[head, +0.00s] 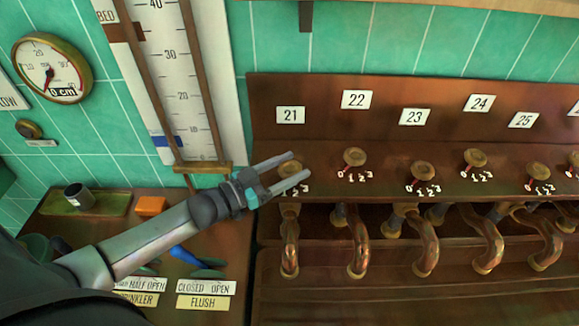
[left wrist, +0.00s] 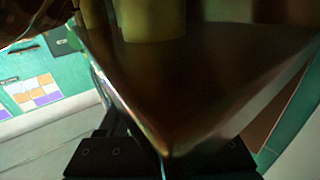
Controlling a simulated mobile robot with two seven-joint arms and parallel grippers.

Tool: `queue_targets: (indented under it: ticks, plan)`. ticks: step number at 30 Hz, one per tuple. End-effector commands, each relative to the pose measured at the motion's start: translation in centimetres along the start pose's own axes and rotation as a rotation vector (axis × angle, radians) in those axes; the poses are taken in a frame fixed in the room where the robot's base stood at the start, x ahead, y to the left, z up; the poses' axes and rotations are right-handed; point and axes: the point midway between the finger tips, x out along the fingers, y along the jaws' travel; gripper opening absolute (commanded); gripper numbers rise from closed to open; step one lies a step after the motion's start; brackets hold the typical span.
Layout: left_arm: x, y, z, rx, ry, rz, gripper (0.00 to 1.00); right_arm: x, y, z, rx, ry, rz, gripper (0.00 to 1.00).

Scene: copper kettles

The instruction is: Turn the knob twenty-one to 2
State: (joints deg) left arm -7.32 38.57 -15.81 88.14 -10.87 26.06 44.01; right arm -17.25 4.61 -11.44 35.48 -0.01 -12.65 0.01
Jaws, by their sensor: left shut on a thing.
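The knob twenty-one (head: 289,168) is a brass knob on the brown panel, below the white label 21 (head: 290,115). My left gripper (head: 298,165) comes in from the left and is shut on this knob, one finger on each side. Part of the scale (head: 297,189) shows below it; the knob's pointer is hidden, so I cannot tell its setting. In the left wrist view the dark jaws (left wrist: 160,165) are at the bottom edge, below a dark brown surface. My right gripper is not in view.
Similar knobs stand to the right: 22 (head: 355,157), 23 (head: 423,170) and 24 (head: 475,157). Curved copper pipes (head: 425,255) hang below the panel. A tall level gauge (head: 180,85) and a round dial (head: 50,70) are on the green tiled wall at left.

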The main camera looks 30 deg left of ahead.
Motion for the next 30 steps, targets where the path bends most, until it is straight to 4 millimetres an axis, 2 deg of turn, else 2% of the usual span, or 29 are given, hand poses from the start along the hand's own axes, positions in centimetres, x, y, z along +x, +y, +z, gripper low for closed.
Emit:
queue_targets:
  ticks: [1, 6, 7, 17, 30]
  plan:
    - [0.0, 0.0, 0.0, 0.0, 0.0, 0.001, 0.31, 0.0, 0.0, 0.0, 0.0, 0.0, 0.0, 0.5]
    - [0.0, 0.0, 0.0, 0.0, 0.0, 0.001, 0.12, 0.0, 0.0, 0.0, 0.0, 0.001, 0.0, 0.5]
    - [0.0, 0.0, 0.0, 0.0, 0.0, 0.001, 0.11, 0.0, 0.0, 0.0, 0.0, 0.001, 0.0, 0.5]
    - [0.0, 0.1, -0.1, -0.003, 0.001, -0.049, 0.11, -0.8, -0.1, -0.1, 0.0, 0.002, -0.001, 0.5]
    - [0.0, 0.2, -0.2, -0.009, 0.001, -0.316, 0.11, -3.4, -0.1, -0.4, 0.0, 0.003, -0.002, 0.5]
